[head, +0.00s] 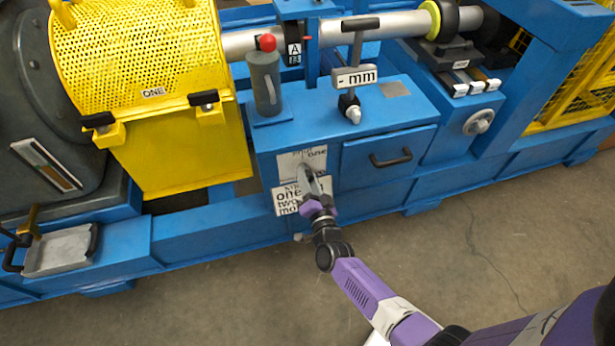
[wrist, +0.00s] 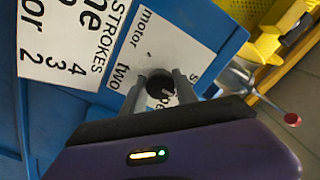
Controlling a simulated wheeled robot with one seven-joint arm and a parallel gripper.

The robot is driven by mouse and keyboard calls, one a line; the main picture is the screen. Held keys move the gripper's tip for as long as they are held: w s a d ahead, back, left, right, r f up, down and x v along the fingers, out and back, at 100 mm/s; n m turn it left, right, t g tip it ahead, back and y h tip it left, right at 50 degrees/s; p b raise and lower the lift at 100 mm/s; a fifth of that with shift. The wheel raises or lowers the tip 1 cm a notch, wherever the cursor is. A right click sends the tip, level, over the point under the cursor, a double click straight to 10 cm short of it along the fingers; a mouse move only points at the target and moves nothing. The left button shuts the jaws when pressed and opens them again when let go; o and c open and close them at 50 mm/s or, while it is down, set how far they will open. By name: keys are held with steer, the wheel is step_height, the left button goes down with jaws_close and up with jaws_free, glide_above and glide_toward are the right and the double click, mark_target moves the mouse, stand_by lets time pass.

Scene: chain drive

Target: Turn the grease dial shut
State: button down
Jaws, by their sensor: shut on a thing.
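The grease dial (wrist: 160,84) is a small dark round knob on a white label plate with "motor", "two" and a partly covered word. In the wrist view my gripper (wrist: 160,90) has one finger on each side of the dial and is shut on it. In the head view my gripper (head: 308,172) reaches the white dial plate (head: 314,156) on the front of the blue frame, and it hides the dial there. Which mark the dial points to cannot be told.
A "STROKES" plate (head: 286,202) sits just below the dial. A grey cylinder with a red ball (head: 267,82) stands above, beside a T-handle (head: 356,65). A drawer (head: 390,157) is to the right, a yellow guard (head: 150,95) to the left. The floor in front is clear.

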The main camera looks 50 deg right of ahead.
steer(key=shift+a+f+n, duration=0.1)
steer(key=shift+n, duration=0.2)
steer(key=c, duration=0.9)
jaws_free()
steer(key=shift+c, duration=0.2)
steer(key=p+v, duration=0.1)
steer(key=v, duration=0.6)
steer(key=shift+s+a, duration=0.2)
steer(key=shift+s, duration=0.15)
